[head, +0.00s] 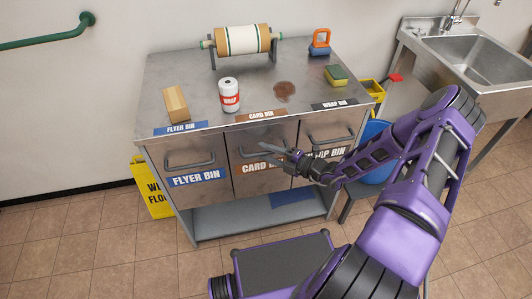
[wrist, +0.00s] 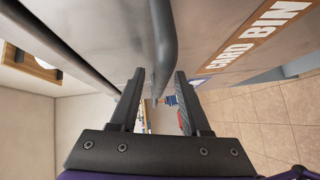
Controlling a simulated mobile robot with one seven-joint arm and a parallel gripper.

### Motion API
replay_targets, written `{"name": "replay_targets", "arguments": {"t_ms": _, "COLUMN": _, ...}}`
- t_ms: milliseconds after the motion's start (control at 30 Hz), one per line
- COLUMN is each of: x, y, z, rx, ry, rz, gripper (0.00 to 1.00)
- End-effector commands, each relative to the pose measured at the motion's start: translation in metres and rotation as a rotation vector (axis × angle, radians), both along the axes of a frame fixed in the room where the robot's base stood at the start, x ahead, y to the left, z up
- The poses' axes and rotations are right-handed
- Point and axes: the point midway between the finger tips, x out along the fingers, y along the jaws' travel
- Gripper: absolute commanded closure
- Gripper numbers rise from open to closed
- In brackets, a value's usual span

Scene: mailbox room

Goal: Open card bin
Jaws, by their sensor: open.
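The card bin (head: 243,186) is the middle metal front in the steel cabinet, with an orange "CARD BIN" label partly hidden by my gripper. Its front looks flush with its neighbours. Its label also shows sideways in the wrist view. My gripper (head: 266,150) is at the upper part of this front, by the handle. In the wrist view, the grey bar handle (wrist: 165,45) runs down to between the two open fingers (wrist: 158,82). A gap shows on either side of the bar, and I cannot tell whether either finger touches it.
The flyer bin (head: 194,160) is to the left; the wrap bin (head: 330,124) is to the right, partly behind my arm. A wrap can (head: 229,95), a wooden block (head: 175,103) and a sponge (head: 336,75) stand on the counter. A yellow floor sign (head: 152,193) is at left.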

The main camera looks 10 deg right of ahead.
Motion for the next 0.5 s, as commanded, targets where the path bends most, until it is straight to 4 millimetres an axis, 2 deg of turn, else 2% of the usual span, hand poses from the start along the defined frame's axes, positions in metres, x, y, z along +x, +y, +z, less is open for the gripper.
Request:
{"name": "replay_targets", "arguments": {"t_ms": 333, "x": 0.0028, "y": 0.0033, "z": -0.0006, "rx": 0.0, "ry": 0.0, "rz": 0.0, "gripper": 0.53}}
{"name": "replay_targets", "arguments": {"t_ms": 500, "x": 0.0027, "y": 0.0032, "z": -0.0006, "rx": 0.0, "ry": 0.0, "rz": 0.0, "gripper": 0.84}}
